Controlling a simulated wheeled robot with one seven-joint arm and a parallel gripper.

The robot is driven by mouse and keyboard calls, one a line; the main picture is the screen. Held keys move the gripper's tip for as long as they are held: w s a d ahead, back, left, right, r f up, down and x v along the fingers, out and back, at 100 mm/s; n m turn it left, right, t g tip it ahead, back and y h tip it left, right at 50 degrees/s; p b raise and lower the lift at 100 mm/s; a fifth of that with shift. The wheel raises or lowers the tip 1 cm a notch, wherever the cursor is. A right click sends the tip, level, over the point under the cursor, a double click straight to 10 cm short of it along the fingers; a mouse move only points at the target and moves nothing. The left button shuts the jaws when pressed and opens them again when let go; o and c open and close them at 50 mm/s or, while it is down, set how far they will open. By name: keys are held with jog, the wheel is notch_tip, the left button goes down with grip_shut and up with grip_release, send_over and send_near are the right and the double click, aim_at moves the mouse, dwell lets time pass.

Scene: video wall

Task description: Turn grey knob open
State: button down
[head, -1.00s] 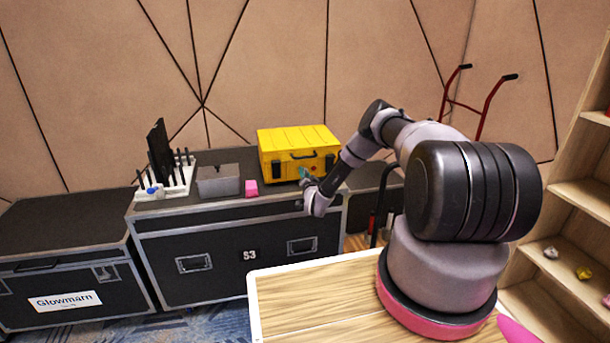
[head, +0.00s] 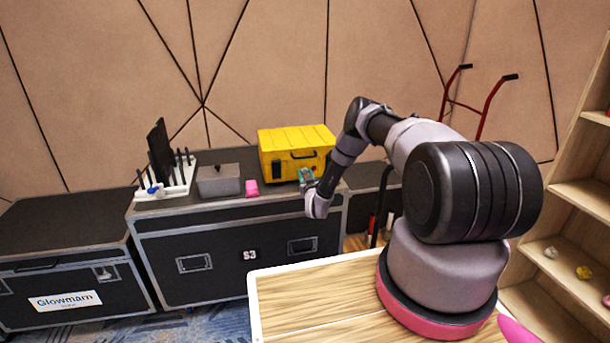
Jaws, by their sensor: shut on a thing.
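My gripper (head: 305,176) is at the lower front right of the yellow case (head: 297,138), which stands on the black S3 flight case. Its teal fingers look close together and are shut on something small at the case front. The fingers cover what they hold, and the view is too small to show it clearly. I cannot make out a grey knob as a separate thing. A black handle (head: 303,155) shows on the case front, just above my gripper. The case lid looks shut.
A white rack (head: 172,182) with black upright items is further left. A wooden table edge (head: 275,290) is in front; shelves (head: 575,200) are at the right.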

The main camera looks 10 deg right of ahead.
jog(key=n, duration=0.4)
jog(key=shift+n, duration=0.3)
jog(key=shift+f+n+y, duration=0.1)
jog(key=shift+n+y, duration=0.2)
jog(key=shift+n, duration=1.4)
jog(key=shift+c, duration=2.2)
grip_release()
jog(key=s, duration=1.1)
jog(key=shift+f, duration=0.3)
